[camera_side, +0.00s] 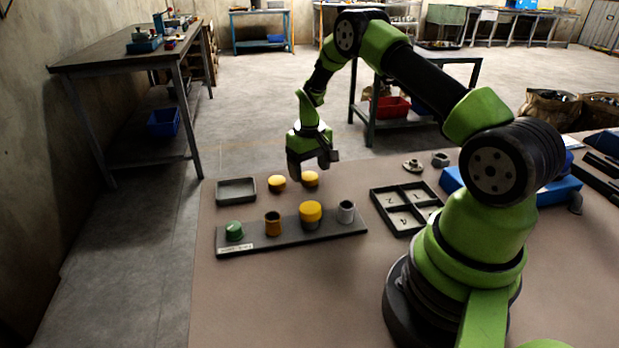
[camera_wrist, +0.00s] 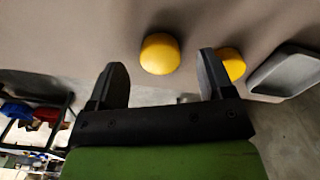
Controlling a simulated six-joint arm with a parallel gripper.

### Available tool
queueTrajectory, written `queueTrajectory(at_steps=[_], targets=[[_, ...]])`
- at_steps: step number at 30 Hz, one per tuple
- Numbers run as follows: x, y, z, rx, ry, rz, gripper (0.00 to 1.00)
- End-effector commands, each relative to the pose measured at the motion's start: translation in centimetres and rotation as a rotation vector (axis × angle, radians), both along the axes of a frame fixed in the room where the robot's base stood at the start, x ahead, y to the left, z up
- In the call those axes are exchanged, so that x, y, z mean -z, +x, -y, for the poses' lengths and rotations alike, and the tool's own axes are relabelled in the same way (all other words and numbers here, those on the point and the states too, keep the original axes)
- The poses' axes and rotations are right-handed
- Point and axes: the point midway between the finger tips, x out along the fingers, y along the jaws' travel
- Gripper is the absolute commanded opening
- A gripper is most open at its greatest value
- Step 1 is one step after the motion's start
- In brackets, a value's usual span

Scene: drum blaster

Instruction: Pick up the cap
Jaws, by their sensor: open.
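Two loose yellow caps lie on the table in the side view, the left cap (camera_side: 277,183) and the right cap (camera_side: 310,178). A third yellow cap (camera_side: 311,211) sits on a post of the dark rack (camera_side: 290,237). My gripper (camera_side: 310,176) is above the table, over or close to the right loose cap. In the wrist view my gripper (camera_wrist: 160,80) is open and empty. One cap (camera_wrist: 160,54) shows between the fingers, beyond their tips. Another cap (camera_wrist: 231,64) is partly hidden behind the right finger. I cannot tell the exact height above them.
A shallow grey tray (camera_side: 236,191) lies left of the loose caps and shows in the wrist view (camera_wrist: 285,72). The rack also bears a green cap (camera_side: 234,231), an orange cylinder (camera_side: 272,224) and a grey cylinder (camera_side: 346,212). A numbered four-compartment tray (camera_side: 405,208) is to the right.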

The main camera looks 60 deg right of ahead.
Motion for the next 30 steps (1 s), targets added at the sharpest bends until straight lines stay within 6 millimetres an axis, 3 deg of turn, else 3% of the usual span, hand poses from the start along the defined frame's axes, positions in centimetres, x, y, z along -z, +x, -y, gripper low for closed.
queueTrajectory(at_steps=[4,12,19,30], targets=[[1.8,0.0,0.0,0.001,-0.001,0.001,0.74],[2.0,0.1,0.1,0.001,-0.002,0.003,0.74],[2.0,0.0,0.0,0.001,-0.002,0.002,0.22],[1.9,0.1,0.0,0.001,-0.002,0.002,0.21]])
